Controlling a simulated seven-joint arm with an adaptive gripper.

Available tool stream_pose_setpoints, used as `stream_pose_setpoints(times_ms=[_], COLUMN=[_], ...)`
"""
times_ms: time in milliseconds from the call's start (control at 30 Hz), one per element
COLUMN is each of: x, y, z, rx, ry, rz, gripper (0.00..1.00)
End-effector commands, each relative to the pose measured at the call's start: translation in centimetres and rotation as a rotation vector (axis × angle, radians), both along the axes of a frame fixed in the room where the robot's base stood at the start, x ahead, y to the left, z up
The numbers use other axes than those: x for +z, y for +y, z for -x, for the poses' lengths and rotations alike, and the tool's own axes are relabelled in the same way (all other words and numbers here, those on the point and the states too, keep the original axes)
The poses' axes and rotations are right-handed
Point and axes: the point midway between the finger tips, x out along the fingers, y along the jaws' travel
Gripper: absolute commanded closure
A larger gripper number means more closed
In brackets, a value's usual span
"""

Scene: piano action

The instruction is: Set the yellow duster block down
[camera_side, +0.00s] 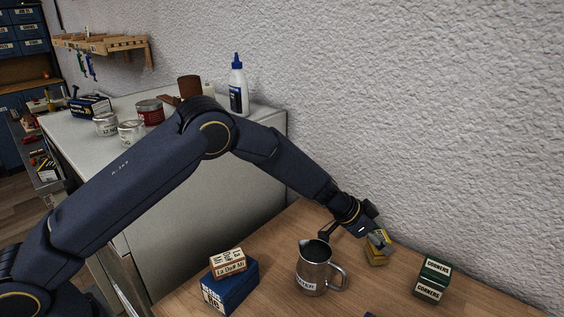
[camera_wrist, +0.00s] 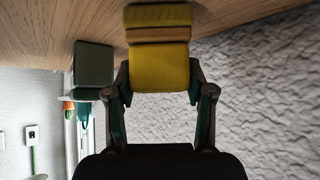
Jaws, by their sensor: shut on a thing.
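My gripper (camera_side: 379,240) is low over the right part of the wooden table, near the wall, with its fingers shut on a yellow block. In the wrist view the yellow duster block (camera_wrist: 160,68) sits between the two fingertips (camera_wrist: 158,82). Beyond it, toward the table, is a tan band and another yellow face, a lower yellow block (camera_wrist: 157,15). The side view also shows yellow (camera_side: 376,259) directly under the fingers, at table level. The held block appears to be on or just over this lower piece; I cannot tell whether they touch. My fingers partly hide the held block in the side view.
A steel pitcher (camera_side: 314,268) stands left of my gripper. A dark green box labelled CORNERS (camera_side: 433,279) is to the right; a green box (camera_wrist: 93,64) shows in the wrist view. A small cream-and-brown box (camera_side: 228,263) lies on a blue box (camera_side: 230,289). The wall is close behind.

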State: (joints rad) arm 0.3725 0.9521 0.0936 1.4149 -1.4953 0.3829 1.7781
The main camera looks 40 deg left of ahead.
Motion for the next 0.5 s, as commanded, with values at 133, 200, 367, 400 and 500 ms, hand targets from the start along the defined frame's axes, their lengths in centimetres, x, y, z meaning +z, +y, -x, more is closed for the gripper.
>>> stream_pose_setpoints(times_ms=[133,200,367,400,500], x=[-0.04,-0.05,-0.37,-0.42,-0.4], y=[0.0,0.0,0.03,0.01,0.0], z=[-0.06,-0.05,-0.04,-0.02,-0.02], rx=[0.001,0.001,0.001,0.001,0.001], ry=[-0.003,-0.002,-0.001,-0.001,-0.001], rz=[0.002,0.001,0.001,0.001,0.0], gripper=[0.9,0.9,0.9,0.45,0.34])
